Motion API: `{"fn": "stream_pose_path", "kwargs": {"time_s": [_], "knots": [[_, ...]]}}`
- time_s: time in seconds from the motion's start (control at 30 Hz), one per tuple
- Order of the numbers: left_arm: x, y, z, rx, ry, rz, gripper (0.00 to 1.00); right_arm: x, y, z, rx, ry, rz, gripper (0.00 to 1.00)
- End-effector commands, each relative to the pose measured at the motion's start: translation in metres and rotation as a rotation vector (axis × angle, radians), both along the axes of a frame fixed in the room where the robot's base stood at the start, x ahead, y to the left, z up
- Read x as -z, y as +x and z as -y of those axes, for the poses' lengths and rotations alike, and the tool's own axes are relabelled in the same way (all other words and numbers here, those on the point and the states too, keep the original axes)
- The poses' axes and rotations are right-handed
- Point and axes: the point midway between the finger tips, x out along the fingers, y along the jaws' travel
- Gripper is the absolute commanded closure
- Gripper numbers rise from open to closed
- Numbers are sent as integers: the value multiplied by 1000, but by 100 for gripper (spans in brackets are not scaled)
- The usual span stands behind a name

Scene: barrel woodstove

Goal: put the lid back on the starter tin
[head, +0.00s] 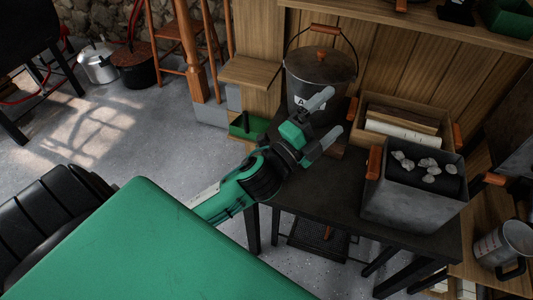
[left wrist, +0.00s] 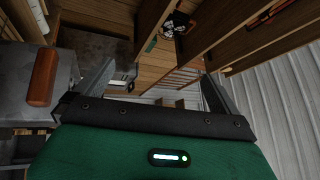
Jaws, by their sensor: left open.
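My left gripper (head: 326,117) is open, with nothing between its fingers. It is above the dark table, in front of the bucket. It also shows in the left wrist view (left wrist: 158,88). No thing is plainly marked as the starter tin, and I cannot pick out its loose lid. A dark metal bucket (head: 305,92) marked with an "A" stands at the table's back left. Its top (head: 320,64) is covered and has an orange knob, under a wire handle. A small green item (head: 246,127) sits left of the bucket. My right gripper is not in view.
A grey bin (head: 410,205) with orange handles holds pale lumps at the table's right. Behind it is a wooden box (head: 400,112) of boards or books. A metal mug (head: 500,245) stands at far right. Bare dark tabletop (head: 325,190) lies below my gripper.

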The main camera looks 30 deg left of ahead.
Motion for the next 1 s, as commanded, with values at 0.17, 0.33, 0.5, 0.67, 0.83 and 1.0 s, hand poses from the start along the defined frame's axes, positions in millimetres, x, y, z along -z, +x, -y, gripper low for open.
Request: {"fn": "stream_pose_path", "kwargs": {"time_s": [0.17, 0.33, 0.5, 0.67, 0.83, 1.0], "knots": [[-41, -9, 41, 144, 283, 314, 0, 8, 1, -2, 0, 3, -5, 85], [-55, -28, 78, 284, 560, 595, 0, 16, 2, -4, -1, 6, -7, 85], [-46, -47, 104, 429, 845, 856, 0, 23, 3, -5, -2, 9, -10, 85], [-20, -59, 113, 580, 1122, 1078, 0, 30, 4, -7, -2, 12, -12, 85], [17, -62, 101, 765, 1418, 1274, 0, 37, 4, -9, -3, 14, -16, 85], [54, -53, 66, 987, 1708, 1413, 0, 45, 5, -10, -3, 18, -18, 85]]}}
